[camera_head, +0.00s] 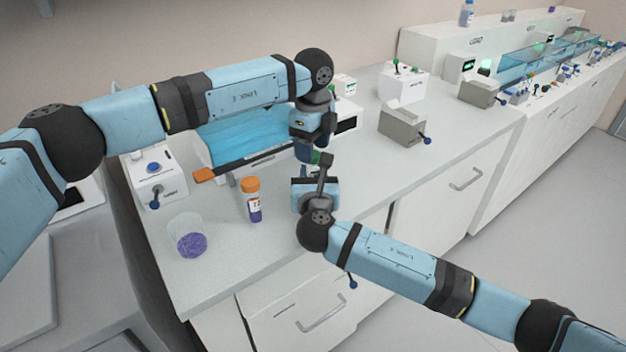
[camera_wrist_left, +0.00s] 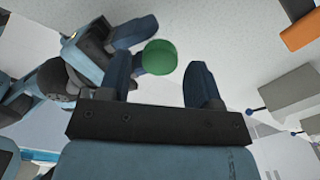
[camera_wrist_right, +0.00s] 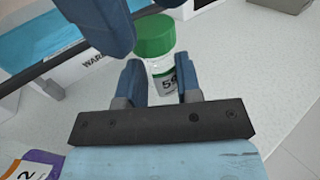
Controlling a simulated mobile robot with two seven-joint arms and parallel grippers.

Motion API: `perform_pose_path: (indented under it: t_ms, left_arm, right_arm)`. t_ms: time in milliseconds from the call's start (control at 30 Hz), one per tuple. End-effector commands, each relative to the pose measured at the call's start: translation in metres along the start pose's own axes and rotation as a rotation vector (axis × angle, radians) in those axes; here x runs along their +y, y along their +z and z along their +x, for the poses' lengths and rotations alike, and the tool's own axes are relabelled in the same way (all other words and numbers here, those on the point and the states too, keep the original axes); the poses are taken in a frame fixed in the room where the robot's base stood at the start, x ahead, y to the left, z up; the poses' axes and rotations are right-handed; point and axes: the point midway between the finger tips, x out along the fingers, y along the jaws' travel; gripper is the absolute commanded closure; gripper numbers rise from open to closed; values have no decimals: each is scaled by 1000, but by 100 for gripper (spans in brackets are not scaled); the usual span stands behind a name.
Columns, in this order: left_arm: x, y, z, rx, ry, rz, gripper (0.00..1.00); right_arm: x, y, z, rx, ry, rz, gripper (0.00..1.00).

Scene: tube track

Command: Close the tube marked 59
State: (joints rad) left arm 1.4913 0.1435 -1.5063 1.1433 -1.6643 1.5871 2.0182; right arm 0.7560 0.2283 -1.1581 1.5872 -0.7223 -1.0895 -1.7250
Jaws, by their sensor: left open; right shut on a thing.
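The tube (camera_wrist_right: 163,75) has a clear body, a white label of which a 5 and part of another digit show, and a green cap (camera_wrist_right: 153,36) on top. The cap also shows in the left wrist view (camera_wrist_left: 159,57) and in the head view (camera_head: 326,159). My right gripper (camera_wrist_right: 160,82) is shut on the tube body below the cap and holds it upright or nearly so. My left gripper (camera_wrist_left: 160,75) is open, with its fingers on either side of the cap and apart from it. I cannot tell how tightly the cap sits.
An orange-capped tube (camera_head: 251,185) stands on the white counter (camera_head: 225,275), left of my right gripper. A round clear container with purple contents (camera_head: 190,245) is further left. A blue-windowed track unit (camera_head: 235,135) lies behind my grippers. Grey and white devices (camera_head: 402,125) stand to the right.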

Motion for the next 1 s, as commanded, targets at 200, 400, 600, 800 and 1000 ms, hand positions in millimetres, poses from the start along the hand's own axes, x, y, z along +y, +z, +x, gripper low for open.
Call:
perform_pose_path:
  t_ms: [200, 400, 600, 800, 1000]
  left_arm:
    - [0, 0, 15, 1, -1, 0, 42]
    - [0, 0, 15, 1, -1, 1, 42]
    - [0, 0, 15, 0, -1, 1, 88]
    - [0, 0, 14, 0, -1, 7, 92]
    - [0, 0, 14, -1, -1, 240, 92]
  right_arm:
    - [0, 0, 0, 0, 0, 0, 100]
    - [0, 0, 0, 0, 0, 0, 100]
    - [0, 0, 0, 0, 0, 0, 100]
    - [0, 0, 0, 1, 0, 0, 100]
    - [0, 0, 0, 1, 0, 0, 100]
